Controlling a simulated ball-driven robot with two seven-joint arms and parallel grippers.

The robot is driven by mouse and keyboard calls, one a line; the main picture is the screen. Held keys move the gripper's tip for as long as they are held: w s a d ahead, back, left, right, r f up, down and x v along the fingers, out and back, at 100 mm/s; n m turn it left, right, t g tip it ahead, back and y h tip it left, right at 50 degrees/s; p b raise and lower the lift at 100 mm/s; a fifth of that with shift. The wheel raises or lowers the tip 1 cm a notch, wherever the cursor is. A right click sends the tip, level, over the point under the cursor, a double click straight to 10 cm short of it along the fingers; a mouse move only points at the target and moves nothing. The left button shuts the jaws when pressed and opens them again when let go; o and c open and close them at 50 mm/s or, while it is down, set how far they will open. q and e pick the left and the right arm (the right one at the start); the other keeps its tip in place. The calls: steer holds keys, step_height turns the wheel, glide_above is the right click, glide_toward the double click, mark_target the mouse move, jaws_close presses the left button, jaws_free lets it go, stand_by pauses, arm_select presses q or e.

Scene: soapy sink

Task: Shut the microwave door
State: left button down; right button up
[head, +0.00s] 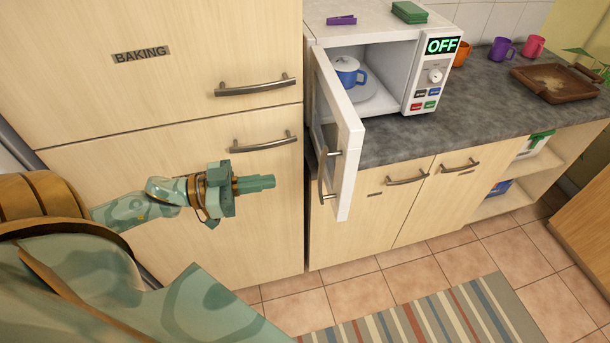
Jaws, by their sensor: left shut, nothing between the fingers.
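The white microwave (385,60) stands on the counter with its display reading OFF. Its door (349,135) is open and swung out toward me, sticking out past the counter's front edge. A metal handle (327,178) sits on the door's outer face. Inside the microwave is a blue cup with a white lid (349,74) on a white plate (362,92). My left gripper (270,183) is shut and empty, in front of the tall cabinet, left of the door handle and apart from it. My right gripper is not in view.
The tall cabinet (170,80) with bar handles stands left of the microwave. A purple item (341,20) and a green block (409,12) lie on the microwave. Mugs (501,49) and a brown tray (556,83) are on the counter at right. A striped rug (430,318) lies on the tiled floor.

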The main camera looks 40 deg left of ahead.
arm_select(q)
steer(key=x, duration=0.8)
steer(key=shift+w+d, duration=0.2)
steer(key=shift+w, duration=0.1)
